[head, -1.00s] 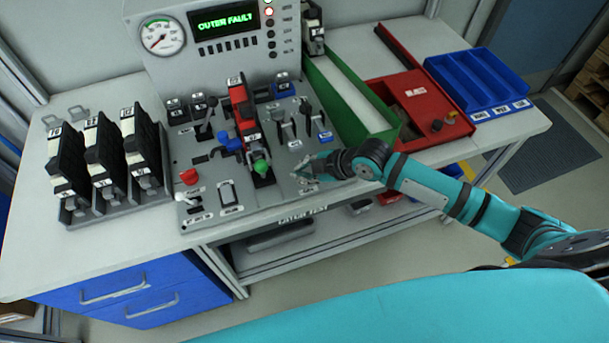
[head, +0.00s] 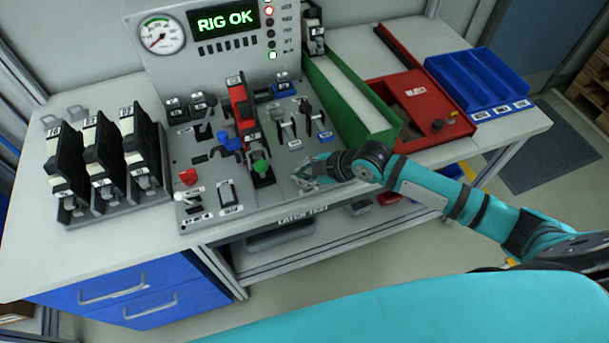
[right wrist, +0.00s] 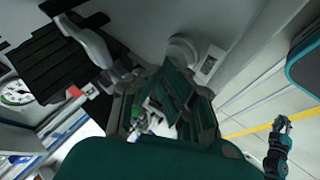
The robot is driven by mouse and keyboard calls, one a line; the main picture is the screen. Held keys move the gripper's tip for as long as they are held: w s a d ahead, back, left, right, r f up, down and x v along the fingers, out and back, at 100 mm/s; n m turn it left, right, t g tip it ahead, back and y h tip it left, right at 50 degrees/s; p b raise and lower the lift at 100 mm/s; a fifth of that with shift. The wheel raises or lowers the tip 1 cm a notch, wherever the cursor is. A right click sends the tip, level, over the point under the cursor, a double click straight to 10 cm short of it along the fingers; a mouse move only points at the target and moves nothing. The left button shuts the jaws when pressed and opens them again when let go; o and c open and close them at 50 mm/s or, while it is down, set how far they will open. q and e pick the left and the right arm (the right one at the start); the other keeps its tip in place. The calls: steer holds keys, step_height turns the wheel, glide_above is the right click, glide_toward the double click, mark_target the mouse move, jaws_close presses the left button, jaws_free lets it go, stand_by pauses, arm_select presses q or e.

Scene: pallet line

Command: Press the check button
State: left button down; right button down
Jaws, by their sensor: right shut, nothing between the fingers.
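The control panel (head: 247,196) lies on the bench, and its display (head: 224,20) reads "RIG OK" in green. My right gripper (head: 303,178) is shut and empty, low over the panel's front right corner. It covers that spot in the head view, so the check button is hidden there. In the right wrist view my gripper (right wrist: 165,105) fills the middle. A pale round part (right wrist: 183,48) beside a small label shows just beyond it, possibly the button; contact cannot be told. My left gripper (right wrist: 281,124) appears small at the right of the wrist view, its jaws unclear.
The panel carries a red unit (head: 240,105), a green knob (head: 262,167), a red knob (head: 188,176) and several levers. Black modules (head: 103,155) stand in a rack at left. A green-walled tray (head: 345,100), a red tray (head: 405,100) and a blue bin (head: 478,80) are at right.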

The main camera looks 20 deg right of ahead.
stand_by(0.4)
steer(key=shift+r+p, duration=0.85)
steer(key=shift+p, duration=0.05)
steer(key=shift+r, duration=0.1)
step_height(320, 180, up, 5)
steer(key=p, duration=0.4)
stand_by(0.5)
